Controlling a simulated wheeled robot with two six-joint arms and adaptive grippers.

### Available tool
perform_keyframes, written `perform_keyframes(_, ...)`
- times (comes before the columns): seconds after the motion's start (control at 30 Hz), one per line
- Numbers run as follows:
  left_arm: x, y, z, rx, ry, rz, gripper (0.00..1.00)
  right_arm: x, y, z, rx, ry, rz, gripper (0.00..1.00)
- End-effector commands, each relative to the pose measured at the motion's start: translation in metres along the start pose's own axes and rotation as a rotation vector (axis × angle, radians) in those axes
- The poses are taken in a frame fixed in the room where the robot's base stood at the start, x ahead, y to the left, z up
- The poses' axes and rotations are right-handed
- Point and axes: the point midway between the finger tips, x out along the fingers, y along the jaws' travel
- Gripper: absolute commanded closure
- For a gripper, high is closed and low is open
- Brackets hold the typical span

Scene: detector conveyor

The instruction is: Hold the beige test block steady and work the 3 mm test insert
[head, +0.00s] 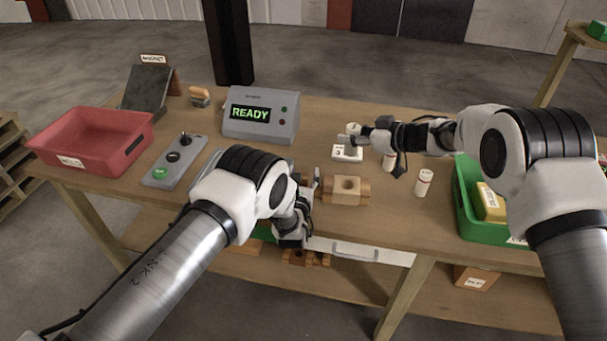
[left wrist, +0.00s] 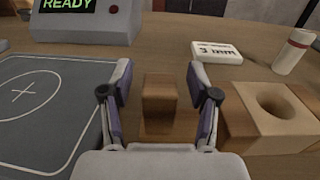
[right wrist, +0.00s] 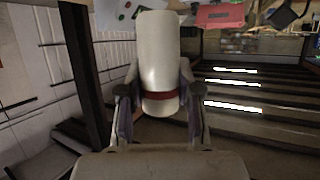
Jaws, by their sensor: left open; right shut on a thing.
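The beige test block (head: 347,184) has a round hole in its top and sits on the table between brown wooden pieces. It shows at the right of the left wrist view (left wrist: 262,125). My left gripper (head: 309,183) is open just left of it. In the left wrist view its fingers (left wrist: 160,85) stand either side of a small brown wooden block (left wrist: 160,100), apart from the beige block. My right gripper (right wrist: 160,105) is shut on a white cylindrical insert (right wrist: 160,50) with a red band.
Another white insert (head: 424,183) stands right of the block. A green bin (head: 467,215) holds a yellow block (head: 490,202). A red bin (head: 92,140), a button panel (head: 174,160) and a console (head: 262,119) reading READY are to the left and back.

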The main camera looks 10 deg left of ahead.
Motion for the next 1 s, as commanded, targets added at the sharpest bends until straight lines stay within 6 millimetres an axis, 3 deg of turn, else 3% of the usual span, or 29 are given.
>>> perform_keyframes(0.27,0.003,0.0,0.0,0.001,-0.001,0.0,0.4,0.0,0.0,0.0,0.0,0.0,0.0,1.0)
perform_keyframes(0.43,0.003,0.0,0.0,0.001,-0.001,0.0,0.96,0.0,0.0,0.0,0.0,0.0,0.0,1.0)
perform_keyframes(0.47,0.003,0.0,0.0,0.001,-0.001,0.0,1.0,0.0,0.0,0.0,0.0,0.0,0.0,1.0)
perform_keyframes(0.77,0.003,0.0,0.0,0.0,-0.001,0.0,1.0,0.003,-0.001,0.004,0.007,0.002,0.012,1.0)
perform_keyframes(1.0,0.003,0.0,0.0,0.0,-0.001,0.0,1.0,0.02,0.0,0.05,0.064,-0.003,0.143,1.0)
